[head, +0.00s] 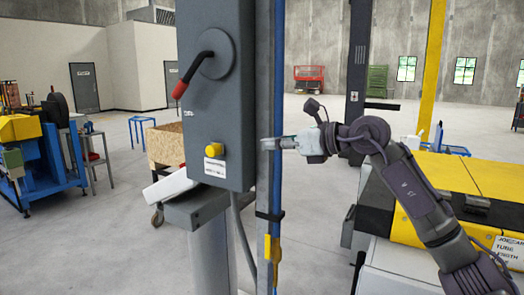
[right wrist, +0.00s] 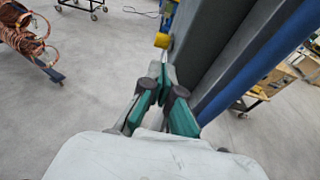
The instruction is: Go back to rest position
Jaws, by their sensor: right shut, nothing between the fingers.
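My right gripper (head: 268,143) reaches in from the right in the head view. Its fingers are shut and hold nothing. They are at the right side of a tall grey control box (head: 200,105), overlapping the post behind it in the picture; I cannot tell whether they touch anything. In the right wrist view the closed fingertips (right wrist: 167,72) point toward the grey box side (right wrist: 210,35), with a yellow part (right wrist: 161,40) just past them. My left gripper is not in view.
The box carries a red-tipped lever (head: 181,88) and a yellow button (head: 215,150). A blue hose (head: 277,100) runs up the post. A yellow-topped machine (head: 440,172) stands at right under my arm. A blue machine (head: 45,150) is far left. Open floor lies between.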

